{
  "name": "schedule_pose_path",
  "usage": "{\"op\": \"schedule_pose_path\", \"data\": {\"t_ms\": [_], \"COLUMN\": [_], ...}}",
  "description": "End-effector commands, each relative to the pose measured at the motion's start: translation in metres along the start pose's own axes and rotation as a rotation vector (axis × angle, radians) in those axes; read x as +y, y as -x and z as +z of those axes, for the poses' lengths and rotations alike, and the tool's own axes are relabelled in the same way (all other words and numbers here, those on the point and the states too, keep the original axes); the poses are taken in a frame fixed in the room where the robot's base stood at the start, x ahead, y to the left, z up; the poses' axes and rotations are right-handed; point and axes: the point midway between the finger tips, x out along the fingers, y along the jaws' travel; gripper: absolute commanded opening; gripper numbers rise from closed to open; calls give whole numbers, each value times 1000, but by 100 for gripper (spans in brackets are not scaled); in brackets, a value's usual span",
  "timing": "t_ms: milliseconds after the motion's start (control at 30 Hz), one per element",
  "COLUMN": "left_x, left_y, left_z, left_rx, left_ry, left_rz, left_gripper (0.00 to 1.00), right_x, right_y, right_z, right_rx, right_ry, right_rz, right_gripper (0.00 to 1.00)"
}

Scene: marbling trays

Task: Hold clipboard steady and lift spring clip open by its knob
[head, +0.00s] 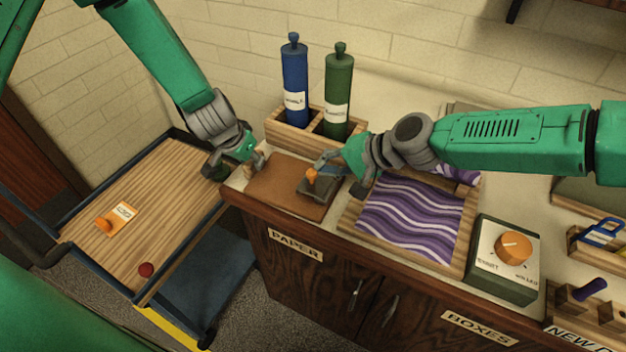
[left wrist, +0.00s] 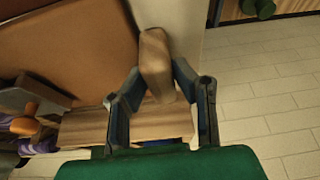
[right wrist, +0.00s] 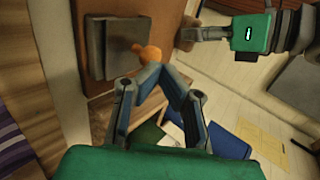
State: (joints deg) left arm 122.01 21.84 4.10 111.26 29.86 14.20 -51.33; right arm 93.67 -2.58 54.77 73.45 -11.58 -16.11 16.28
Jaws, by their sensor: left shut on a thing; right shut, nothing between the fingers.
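The brown clipboard (head: 262,186) lies on the cabinet top; it also shows in the left wrist view (left wrist: 65,38). A dark grey spring clip (head: 318,190) sits on its right part and looks flat in the right wrist view (right wrist: 105,45). Its orange knob (head: 311,176) stands at the clip's edge, also in the right wrist view (right wrist: 148,53). My left gripper (head: 255,162) is shut on a tan block (left wrist: 155,62) at the clipboard's far left edge. My right gripper (right wrist: 163,70) is shut and empty, its tips close to the knob; contact is unclear.
A wooden holder (head: 283,130) with a blue bottle (head: 295,85) and a green bottle (head: 338,85) stands behind the clipboard. A wooden tray (head: 350,217) with purple wavy pattern is close on the right. A control box (head: 490,280) is further right. A cart (head: 160,200) stands left.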

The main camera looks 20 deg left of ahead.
Motion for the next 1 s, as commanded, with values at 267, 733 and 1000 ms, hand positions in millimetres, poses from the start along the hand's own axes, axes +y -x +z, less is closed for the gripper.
{"op": "schedule_pose_path", "data": {"t_ms": [267, 733, 1000], "left_x": [-2, -2, -2], "left_y": [-3, -3, -3], "left_z": [7, 8, 8], "left_rx": [-13, -14, -14], "left_ry": [4, 4, 4], "left_rz": [-2, -1, -1], "left_gripper": [0, 0, 0], "right_x": [2, 6, 6], "right_y": [3, 10, 10], "right_z": [0, 0, 0], "right_rx": [1, 0, 1], "right_ry": [1, 0, 0], "right_rz": [0, 0, 0], "right_gripper": [0, 0, 0]}}
